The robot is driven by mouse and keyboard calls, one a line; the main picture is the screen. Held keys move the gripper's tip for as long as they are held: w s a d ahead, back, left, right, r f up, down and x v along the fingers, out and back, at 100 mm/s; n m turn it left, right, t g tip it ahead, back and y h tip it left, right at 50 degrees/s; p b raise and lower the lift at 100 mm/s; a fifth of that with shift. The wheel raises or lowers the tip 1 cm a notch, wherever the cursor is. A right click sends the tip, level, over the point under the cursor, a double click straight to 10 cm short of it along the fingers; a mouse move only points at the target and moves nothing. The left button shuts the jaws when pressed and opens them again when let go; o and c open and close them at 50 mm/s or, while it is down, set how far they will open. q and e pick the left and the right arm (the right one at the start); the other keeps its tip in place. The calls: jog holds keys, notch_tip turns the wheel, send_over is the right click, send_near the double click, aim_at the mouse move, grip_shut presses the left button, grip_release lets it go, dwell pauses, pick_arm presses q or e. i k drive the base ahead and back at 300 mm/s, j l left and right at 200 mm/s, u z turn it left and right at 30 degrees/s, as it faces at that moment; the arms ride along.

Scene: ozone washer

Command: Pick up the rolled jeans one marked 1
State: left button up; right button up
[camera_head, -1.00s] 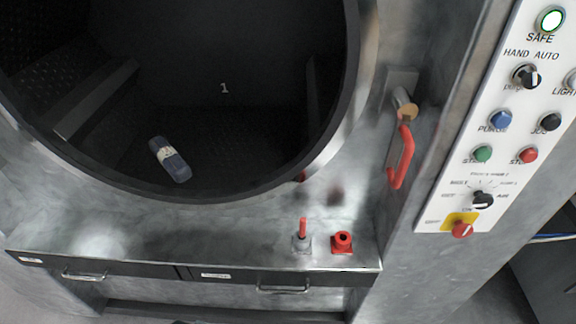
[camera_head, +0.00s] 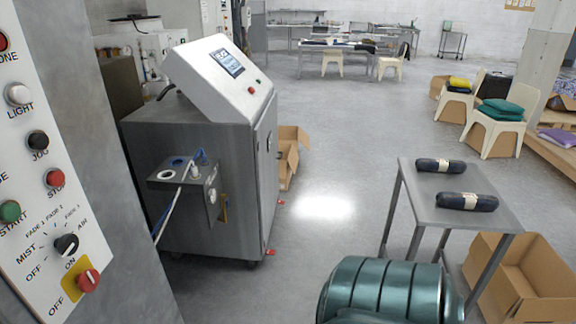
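Two dark rolled jeans lie on a small grey metal table at the right. The far roll (camera_head: 440,166) and the near roll (camera_head: 466,202) each have a pale band around the middle. Any mark on the bands is too small to read, so I cannot tell which is marked 1. The washer drum and the roll inside it are out of view now. Neither of my grippers is in view.
The metal table (camera_head: 428,207) stands beside an open cardboard box (camera_head: 540,275). A teal ribbed object (camera_head: 385,288) fills the bottom middle. A grey machine with a screen (camera_head: 200,180) and the control panel (camera_head: 45,200) stand left. Open floor (camera_head: 325,205) lies between.

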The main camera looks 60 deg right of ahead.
aim_at(466, 200)
jog(key=z, duration=0.4)
jog(key=j+z, duration=0.15)
jog(key=z, duration=0.7)
jog(key=j+z, duration=0.1)
jog(key=z, duration=0.3)
jog(key=j+z, duration=0.1)
jog(key=z, duration=0.35)
